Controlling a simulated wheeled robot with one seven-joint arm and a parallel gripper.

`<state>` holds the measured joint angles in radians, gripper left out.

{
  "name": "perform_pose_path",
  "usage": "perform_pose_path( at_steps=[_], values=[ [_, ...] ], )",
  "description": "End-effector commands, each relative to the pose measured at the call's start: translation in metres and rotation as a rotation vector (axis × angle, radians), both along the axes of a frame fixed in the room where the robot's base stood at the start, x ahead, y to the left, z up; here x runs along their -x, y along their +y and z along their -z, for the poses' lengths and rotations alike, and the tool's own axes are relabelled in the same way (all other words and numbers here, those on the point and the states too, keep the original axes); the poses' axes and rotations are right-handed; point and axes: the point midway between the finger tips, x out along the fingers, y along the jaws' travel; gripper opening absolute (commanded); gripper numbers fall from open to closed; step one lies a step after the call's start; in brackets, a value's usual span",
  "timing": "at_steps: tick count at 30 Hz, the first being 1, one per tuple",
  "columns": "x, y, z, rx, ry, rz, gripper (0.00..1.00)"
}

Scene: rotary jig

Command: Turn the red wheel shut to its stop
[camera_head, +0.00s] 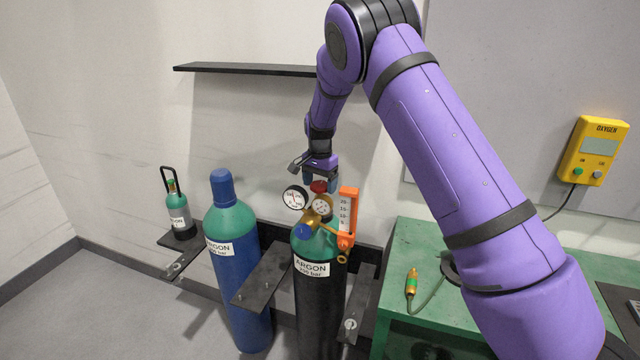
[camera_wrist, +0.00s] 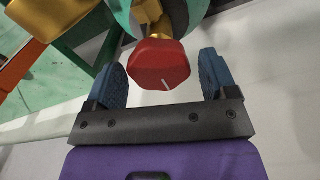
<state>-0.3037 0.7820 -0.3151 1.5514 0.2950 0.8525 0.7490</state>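The red wheel (camera_head: 318,187) sits on the brass valve at the top of the black-bodied argon cylinder (camera_head: 318,300). In the wrist view the red wheel (camera_wrist: 160,64) has a white mark on its face and lies ahead of my gripper, between the lines of its fingers. My gripper (camera_wrist: 162,78) is open, one blue pad on either side of the wheel, with a visible gap on each side. In the head view my gripper (camera_head: 320,182) is just above the wheel, pointing down. How far the pads reach along the wheel is hard to tell.
Two gauges (camera_head: 295,198) and an orange flowmeter (camera_head: 348,215) crowd the valve. A blue cylinder (camera_head: 236,270) with a blue cap stands to the left, a small cylinder (camera_head: 178,208) on a bracket beyond it. A green bench (camera_head: 440,300) is on the right. A black shelf (camera_head: 245,69) is behind.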

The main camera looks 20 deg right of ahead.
Motion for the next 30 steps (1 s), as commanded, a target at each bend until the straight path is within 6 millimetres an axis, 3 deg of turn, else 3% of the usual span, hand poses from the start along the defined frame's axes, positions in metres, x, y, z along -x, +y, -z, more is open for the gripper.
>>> perform_pose_path(
  at_steps=[11, 24, 30],
  values=[
    [0.0, 0.0, -0.003, 0.0, 0.001, -0.002, 0.86],
    [0.0, 0.0, -0.063, 0.0, 0.0, -0.002, 0.86],
    [0.0, 0.0, -0.074, 0.001, 0.001, -0.001, 0.86]
  ],
)
